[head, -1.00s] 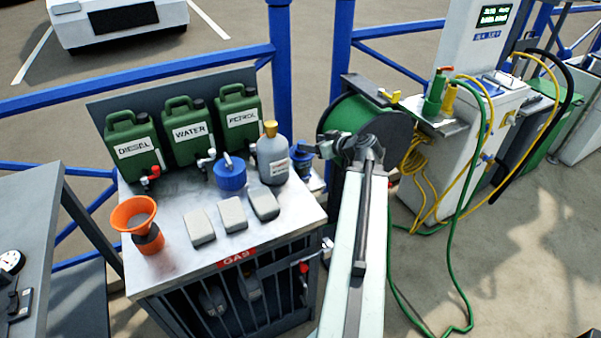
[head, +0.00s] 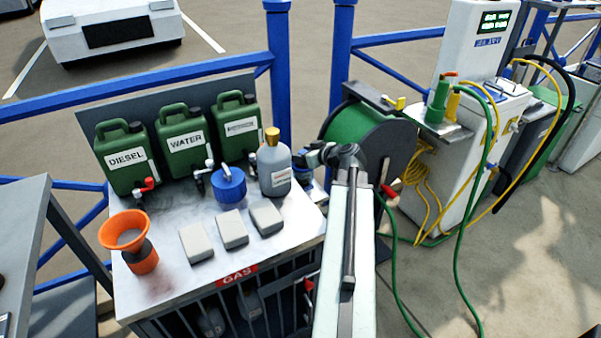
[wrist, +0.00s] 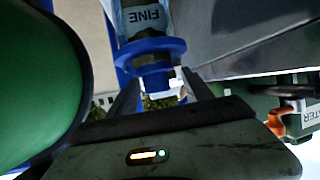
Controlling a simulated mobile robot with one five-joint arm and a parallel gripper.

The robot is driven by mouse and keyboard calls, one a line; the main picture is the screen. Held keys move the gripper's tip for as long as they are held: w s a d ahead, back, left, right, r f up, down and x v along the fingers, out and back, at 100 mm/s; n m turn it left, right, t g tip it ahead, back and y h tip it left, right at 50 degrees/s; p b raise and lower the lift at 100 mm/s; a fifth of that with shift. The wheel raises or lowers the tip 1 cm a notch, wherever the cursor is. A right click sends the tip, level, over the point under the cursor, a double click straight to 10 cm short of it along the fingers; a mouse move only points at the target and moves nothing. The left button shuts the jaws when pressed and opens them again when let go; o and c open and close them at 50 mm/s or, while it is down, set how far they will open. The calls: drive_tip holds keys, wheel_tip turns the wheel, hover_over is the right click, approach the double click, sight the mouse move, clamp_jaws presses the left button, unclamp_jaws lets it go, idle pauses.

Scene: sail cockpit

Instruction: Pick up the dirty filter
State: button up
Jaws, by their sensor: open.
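In the wrist view, a filter-like cylinder (wrist: 145,18) with a pale label reading FINE has a broad blue collar (wrist: 150,49). Below the collar is a narrower blue and grey part with greenish-brown matter (wrist: 160,101) at its lower end. I cannot tell for sure that this is the dirty filter. My gripper (wrist: 160,88) is open, with one finger on each side of this lower part; contact cannot be made out. In the head view my gripper (head: 314,155) reaches past the grey bottle, beside the hose reel, and its fingertips are hard to see.
The grey yellow-capped bottle (head: 274,165) stands close left of my gripper, and the green hose reel (head: 362,140) close right. The bench holds green cans (head: 185,145), a blue-lidded pot (head: 229,186), grey blocks (head: 232,228) and an orange funnel (head: 126,231). Hoses hang at right.

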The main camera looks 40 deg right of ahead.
drive_tip(key=shift+s+d, duration=0.1)
drive_tip(key=shift+s, duration=0.05)
clamp_jaws()
drive_tip(key=shift+s+d, duration=0.1)
idle(1.1)
